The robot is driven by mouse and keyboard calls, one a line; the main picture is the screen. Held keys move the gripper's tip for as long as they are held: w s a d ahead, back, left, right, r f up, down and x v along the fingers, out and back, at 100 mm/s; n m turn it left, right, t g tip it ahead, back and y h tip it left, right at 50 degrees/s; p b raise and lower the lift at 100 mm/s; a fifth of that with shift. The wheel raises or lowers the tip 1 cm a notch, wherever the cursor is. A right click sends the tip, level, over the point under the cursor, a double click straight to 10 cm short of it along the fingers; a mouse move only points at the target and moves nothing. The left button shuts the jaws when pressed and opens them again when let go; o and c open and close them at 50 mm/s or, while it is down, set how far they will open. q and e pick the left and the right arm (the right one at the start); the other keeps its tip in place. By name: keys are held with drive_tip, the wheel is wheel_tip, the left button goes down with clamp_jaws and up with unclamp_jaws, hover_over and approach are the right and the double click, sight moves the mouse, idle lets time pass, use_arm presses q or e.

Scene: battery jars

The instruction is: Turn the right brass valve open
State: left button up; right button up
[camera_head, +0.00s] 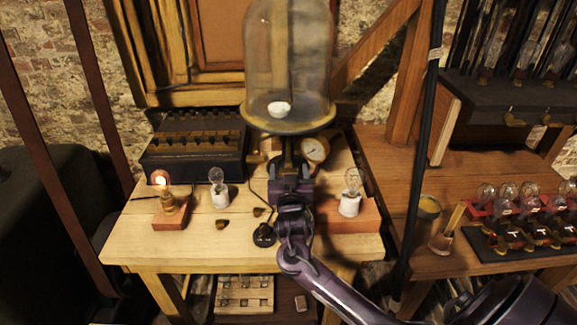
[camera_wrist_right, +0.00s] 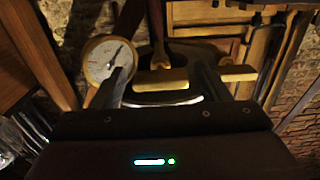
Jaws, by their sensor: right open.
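My right gripper (camera_head: 289,162) is in front of the pump stand under the glass bell jar (camera_head: 287,60). In the right wrist view its two dark fingers (camera_wrist_right: 163,66) are apart. A pale brass bar, which looks like the right valve's handle (camera_wrist_right: 160,81), lies crosswise in the gap between them, with no clear grip on it. A second brass bar, the other valve's handle (camera_wrist_right: 238,73), is just outside the right-hand finger. In the head view my gripper hides the right valve; a brass part (camera_head: 254,158) shows to its left. My left gripper is not in view.
A round gauge (camera_head: 315,151) is close to the right of my gripper; it shows again in the wrist view (camera_wrist_right: 108,61). A white-based bulb (camera_head: 350,194) stands right of my arm, another bulb (camera_head: 218,188) and a lit lamp (camera_head: 163,196) left. The wooden table's (camera_head: 140,235) front left is clear.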

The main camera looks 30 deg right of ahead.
drive_tip(key=shift+x, duration=1.05)
drive_tip(key=shift+c, duration=0.3)
drive_tip(key=c, duration=0.9)
drive_tip(key=shift+c, duration=0.2)
